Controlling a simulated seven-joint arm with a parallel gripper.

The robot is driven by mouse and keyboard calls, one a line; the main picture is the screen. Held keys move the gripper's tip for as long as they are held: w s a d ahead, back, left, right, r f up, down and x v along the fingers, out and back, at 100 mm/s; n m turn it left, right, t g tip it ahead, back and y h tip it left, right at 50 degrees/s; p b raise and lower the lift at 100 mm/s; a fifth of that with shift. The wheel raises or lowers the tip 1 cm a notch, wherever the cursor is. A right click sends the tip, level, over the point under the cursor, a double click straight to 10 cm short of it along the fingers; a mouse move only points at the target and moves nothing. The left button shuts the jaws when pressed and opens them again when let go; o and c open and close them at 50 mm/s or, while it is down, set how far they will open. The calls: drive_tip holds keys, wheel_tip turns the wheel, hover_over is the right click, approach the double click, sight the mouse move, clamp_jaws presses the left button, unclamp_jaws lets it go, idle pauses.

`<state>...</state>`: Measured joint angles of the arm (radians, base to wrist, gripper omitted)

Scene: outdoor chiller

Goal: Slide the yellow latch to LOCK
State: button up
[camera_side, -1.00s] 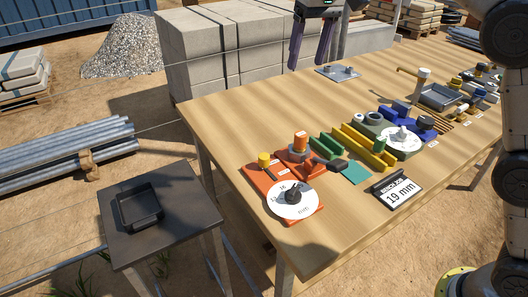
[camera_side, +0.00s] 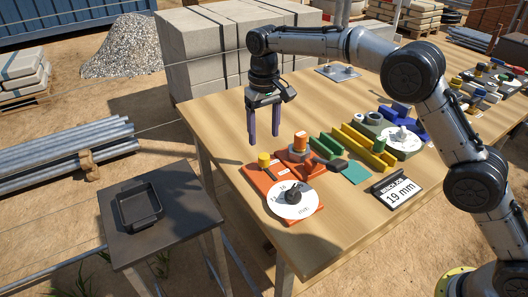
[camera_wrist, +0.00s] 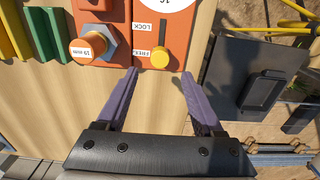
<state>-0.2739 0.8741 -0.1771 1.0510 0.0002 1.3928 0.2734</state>
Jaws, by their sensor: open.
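The yellow latch (camera_wrist: 160,57) is a round knob at the FREE end of a dark slot on the orange fixture (camera_wrist: 177,21) in the wrist view. The LOCK label (camera_wrist: 142,27) is at the slot's other end. In the side view the yellow latch (camera_side: 264,158) stands on the left part of the orange fixture (camera_side: 262,181), beside a dark slot. My gripper (camera_wrist: 158,72) is open and empty, with purple fingers. In the side view my gripper (camera_side: 263,140) hangs above the table just behind the latch; the fingers appear apart from it.
An orange cylinder with a nut (camera_side: 300,141) stands right of the latch. A white dial (camera_side: 293,199) lies in front. Green and yellow channel blocks (camera_side: 362,150) and a 19 mm sign (camera_side: 398,190) are further right. A black tray (camera_side: 140,221) sits on a separate small table.

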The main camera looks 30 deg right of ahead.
sight(264, 156)
wheel_tip(264, 156, down, 7)
idle(0.3)
clamp_jaws()
idle(0.3)
idle(1.1)
